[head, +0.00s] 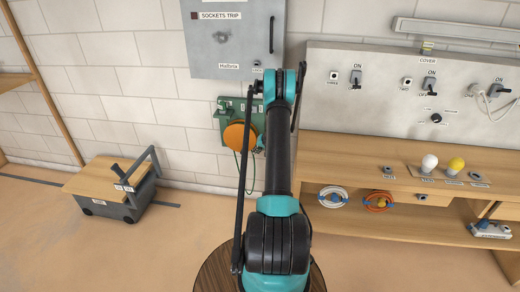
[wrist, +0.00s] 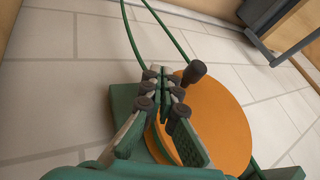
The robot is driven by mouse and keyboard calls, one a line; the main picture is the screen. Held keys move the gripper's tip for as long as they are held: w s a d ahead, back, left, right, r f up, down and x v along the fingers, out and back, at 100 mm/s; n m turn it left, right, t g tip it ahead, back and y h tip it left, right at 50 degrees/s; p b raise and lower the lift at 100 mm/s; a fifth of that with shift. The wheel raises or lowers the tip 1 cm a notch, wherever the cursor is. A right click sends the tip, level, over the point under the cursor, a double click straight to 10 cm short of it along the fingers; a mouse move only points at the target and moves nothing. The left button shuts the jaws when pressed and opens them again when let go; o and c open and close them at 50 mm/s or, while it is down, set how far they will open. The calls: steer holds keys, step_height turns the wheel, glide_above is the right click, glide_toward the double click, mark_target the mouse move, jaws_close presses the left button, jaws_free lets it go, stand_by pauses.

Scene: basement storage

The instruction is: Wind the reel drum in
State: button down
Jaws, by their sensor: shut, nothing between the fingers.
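The orange reel drum (head: 238,136) is mounted on a green bracket (head: 226,107) on the block wall in the head view. In the wrist view the drum's orange disc (wrist: 226,125) fills the lower right, with a black knob handle (wrist: 195,72) standing out near its upper rim. My gripper (wrist: 163,84) is shut and empty, in front of the drum's left part and just left of the knob. I cannot tell whether it touches the drum. A green cord (wrist: 175,42) runs away from the reel.
A grey cabinet (head: 233,52) labelled SOCKETS TRIP hangs above the reel. A wooden bench (head: 345,150) with bulbs and coiled cables stands to the right, below a grey switch panel (head: 385,110). A grey wheeled cart (head: 108,203) stands at left. The floor between is clear.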

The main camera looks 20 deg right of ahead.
steer(key=shift+w+a+f, duration=0.3)
steer(key=shift+w+a, duration=0.4)
steer(key=shift+a, duration=0.2)
steer(key=shift+w+a+f, duration=0.3)
steer(key=shift+w+a, duration=0.4)
steer(key=shift+a, duration=0.2)
steer(key=shift+w+a+f, duration=0.2)
steer(key=shift+a+f, duration=0.1)
steer(key=shift+f, duration=0.15)
steer(key=w+a+f+t+y, duration=0.1)
steer(key=w+a+f, duration=0.1)
steer(key=w+a, duration=0.2)
steer(key=shift+w+a+f, duration=0.15)
steer(key=shift+a+f, duration=0.05)
steer(key=shift+a, duration=1)
steer(key=shift+w+a+r, duration=0.2)
steer(key=shift+w+a, duration=0.15)
steer(key=shift+a, duration=0.1)
steer(key=shift+w+a+r+m+t+y, duration=0.2)
steer(key=shift+a+t+y, duration=0.15)
steer(key=shift+y, duration=0.15)
steer(key=shift+w+a+r+m+t+y, duration=0.15)
steer(key=shift+w+a+m+t+y, duration=0.15)
steer(key=shift+y, duration=0.2)
stand_by(0.4)
steer(key=shift+w+a+r+t+y, duration=0.2)
steer(key=shift+a+r+t+y, duration=0.25)
steer(key=shift+t+y, duration=0.3)
stand_by(1.5)
